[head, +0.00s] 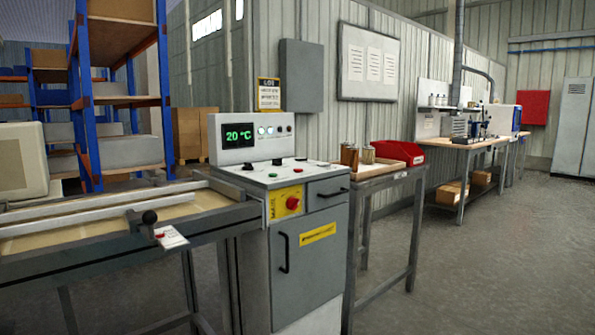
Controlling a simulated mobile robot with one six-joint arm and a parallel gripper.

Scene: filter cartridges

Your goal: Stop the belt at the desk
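The control desk (318,265) stands at the middle of the head view, a grey cabinet with a sloped top panel. Its upright display (239,131) reads 20 °C in green, with small lamps and knobs beside it. A red mushroom button (292,202) on a yellow plate sits on the desk's front. The sloped panel (268,172) carries a few dark knobs and a red and a green button. The belt (110,219), tan with pale side rails, runs from the left up to the desk. A black-knobbed lever (148,218) with a white tag is on its near edge. My gripper is not in view.
Blue-and-orange shelving (88,95) stands behind the belt. A workbench (470,145) lies farther right. The floor (500,255) at the right front is clear.

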